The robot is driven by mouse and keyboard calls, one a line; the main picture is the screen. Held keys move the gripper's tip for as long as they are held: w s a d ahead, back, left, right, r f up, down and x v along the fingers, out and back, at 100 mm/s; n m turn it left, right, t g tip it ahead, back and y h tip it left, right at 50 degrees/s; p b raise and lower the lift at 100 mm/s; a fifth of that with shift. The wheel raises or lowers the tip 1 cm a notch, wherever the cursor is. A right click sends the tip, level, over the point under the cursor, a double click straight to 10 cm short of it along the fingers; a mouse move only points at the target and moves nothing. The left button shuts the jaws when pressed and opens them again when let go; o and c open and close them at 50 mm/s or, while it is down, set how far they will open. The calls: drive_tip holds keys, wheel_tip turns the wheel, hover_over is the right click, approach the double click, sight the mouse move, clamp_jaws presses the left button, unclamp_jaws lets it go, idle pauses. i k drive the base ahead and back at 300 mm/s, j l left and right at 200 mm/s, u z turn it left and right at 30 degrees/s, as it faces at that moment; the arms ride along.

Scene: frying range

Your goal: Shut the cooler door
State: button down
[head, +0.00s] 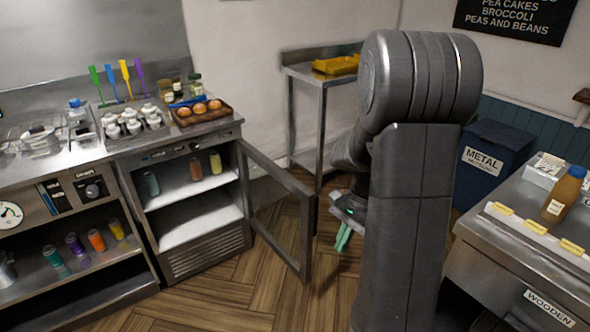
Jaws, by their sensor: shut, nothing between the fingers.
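The cooler (205,262) stands under the left counter, with bottles on its upper shelf. Its door (307,240) has a metal frame around a see-through panel. It is hinged at the cooler's right side and stands wide open, swung out over the floor. My gripper (342,240), with green fingers, hangs pointing down just right of the door's free edge, on the side away from the opening. The fingers are shut with nothing in them. A gap shows between them and the door in this view. My arm hides part of the area behind.
A steel side table (318,85) with a yellow tray (336,65) stands behind the door. A blue bin (490,165) and a right counter (500,250) with a bottle (564,195) flank my arm. Wooden floor (225,290) in front of the cooler is clear.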

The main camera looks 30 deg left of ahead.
sight(309, 201)
drive_tip(key=i+j, duration=1)
